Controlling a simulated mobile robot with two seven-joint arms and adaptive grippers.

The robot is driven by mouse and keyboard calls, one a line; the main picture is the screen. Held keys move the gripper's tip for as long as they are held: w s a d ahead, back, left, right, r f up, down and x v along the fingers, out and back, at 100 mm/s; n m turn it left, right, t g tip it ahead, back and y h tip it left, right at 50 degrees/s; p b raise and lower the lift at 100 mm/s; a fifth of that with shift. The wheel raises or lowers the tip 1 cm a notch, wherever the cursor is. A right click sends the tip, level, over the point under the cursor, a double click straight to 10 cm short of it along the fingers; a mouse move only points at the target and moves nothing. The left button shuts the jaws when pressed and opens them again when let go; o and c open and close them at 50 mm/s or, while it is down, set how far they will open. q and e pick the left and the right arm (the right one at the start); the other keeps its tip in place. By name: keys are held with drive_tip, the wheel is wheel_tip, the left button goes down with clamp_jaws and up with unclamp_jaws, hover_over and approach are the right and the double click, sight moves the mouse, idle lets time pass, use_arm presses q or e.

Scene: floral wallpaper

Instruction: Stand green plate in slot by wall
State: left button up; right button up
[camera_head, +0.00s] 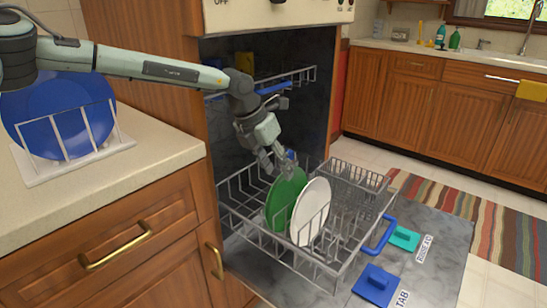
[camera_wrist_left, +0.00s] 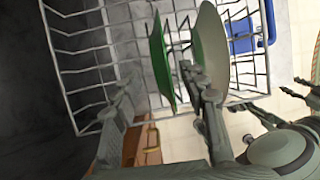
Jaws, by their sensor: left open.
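The green plate (camera_head: 283,200) stands on edge in the pulled-out dishwasher rack (camera_head: 248,222), just left of a white plate (camera_head: 311,212). My left gripper (camera_head: 277,165) is at the top of the green plate, pointing down. In the left wrist view its fingers (camera_wrist_left: 163,98) are apart, with the edge of the green plate (camera_wrist_left: 159,62) between them. The right finger is close to the white plate (camera_wrist_left: 211,48); I cannot tell whether it touches. The plate's exact slot is hard to make out.
Blue plates (camera_head: 50,115) stand in a white holder (camera_head: 75,163) on the left counter. The dishwasher door (camera_head: 425,250) lies open under the rack, with a blue block (camera_head: 378,284) and a teal block (camera_head: 404,238) on it. The rack's right side holds grey tines.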

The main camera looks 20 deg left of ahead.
sight(283, 180)
use_arm(q)
drive_tip(key=shift+x, duration=2.8)
use_arm(e)
drive_tip(key=shift+f, duration=0.3)
use_arm(q)
drive_tip(key=shift+c, duration=0.5)
clamp_jaws()
drive_tip(key=shift+w, duration=0.1)
drive_tip(key=shift+r+p, duration=1.1)
drive_tip(key=shift+r, duration=0.5)
use_arm(e)
drive_tip(key=shift+r, duration=0.95)
use_arm(q)
drive_tip(key=shift+r+p, duration=0.6)
drive_tip(key=shift+r, duration=0.65)
wheel_tip(283, 180, up, 7)
drive_tip(key=shift+r, duration=0.2)
use_arm(e)
drive_tip(key=shift+r, duration=0.5)
